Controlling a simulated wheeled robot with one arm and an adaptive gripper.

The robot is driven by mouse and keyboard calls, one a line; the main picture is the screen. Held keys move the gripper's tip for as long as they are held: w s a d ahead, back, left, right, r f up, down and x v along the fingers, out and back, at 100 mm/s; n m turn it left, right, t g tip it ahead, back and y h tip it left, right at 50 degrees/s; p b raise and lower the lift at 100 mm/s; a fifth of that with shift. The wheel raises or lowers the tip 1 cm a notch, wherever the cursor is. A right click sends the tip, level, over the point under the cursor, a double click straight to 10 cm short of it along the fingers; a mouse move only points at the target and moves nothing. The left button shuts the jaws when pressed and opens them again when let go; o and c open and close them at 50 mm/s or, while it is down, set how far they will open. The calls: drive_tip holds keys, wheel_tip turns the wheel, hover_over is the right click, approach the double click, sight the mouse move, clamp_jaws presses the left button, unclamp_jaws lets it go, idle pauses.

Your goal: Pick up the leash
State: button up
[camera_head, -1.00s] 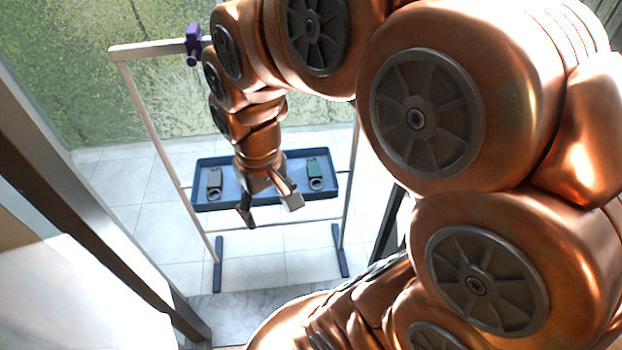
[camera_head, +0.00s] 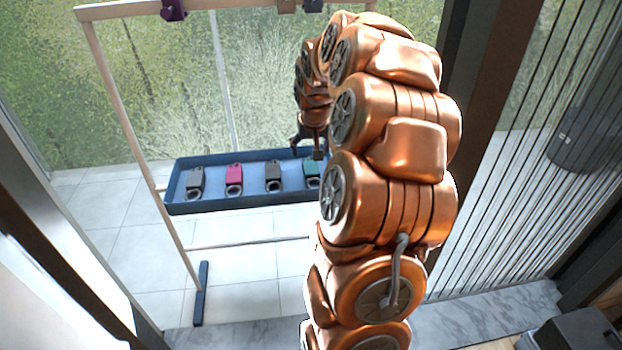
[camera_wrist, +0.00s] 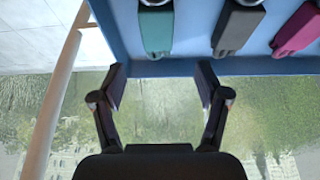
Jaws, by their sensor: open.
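No cord or strap that is plainly a leash can be made out. Several flat strap-like pieces with ring ends lie in a row in a blue tray (camera_head: 240,204): a grey one (camera_head: 195,180), a magenta one (camera_head: 234,178), a dark grey one (camera_head: 273,175) and a green one (camera_head: 311,170). My gripper (camera_head: 307,152) is at the tray's right part, close to the green piece. In the wrist view my gripper (camera_wrist: 161,72) is open with nothing between its fingers. The green piece (camera_wrist: 156,28), dark piece (camera_wrist: 236,25) and magenta piece (camera_wrist: 300,28) lie beyond the fingertips.
A wooden frame (camera_head: 120,100) carries the tray, with a purple clamp (camera_head: 173,9) and other clamps on its top bar. My arm hides the frame's right side. Vertical cords (camera_head: 520,150) stand at the right. Tiled floor (camera_head: 110,220) is clear at the left.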

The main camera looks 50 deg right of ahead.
sight(311, 165)
drive_tip(key=shift+d+f, duration=0.3)
drive_tip(key=shift+f, duration=0.05)
drive_tip(key=shift+x, duration=0.8)
drive_tip(key=shift+s+a+b+x, duration=0.1)
drive_tip(key=shift+b+x, duration=0.3)
drive_tip(key=shift+x, duration=1)
drive_tip(key=shift+s+a+b+x, duration=0.1)
drive_tip(key=shift+b+x, duration=0.25)
drive_tip(key=shift+x, duration=1.1)
drive_tip(key=shift+f, duration=0.1)
drive_tip(key=shift+c, duration=0.3)
drive_tip(key=shift+s, duration=0.1)
drive_tip(key=c, duration=1.3)
drive_tip(key=shift+o, duration=0.2)
wheel_tip(311, 165, up, 10)
drive_tip(key=p, duration=0.1)
drive_tip(key=shift+p, duration=0.4)
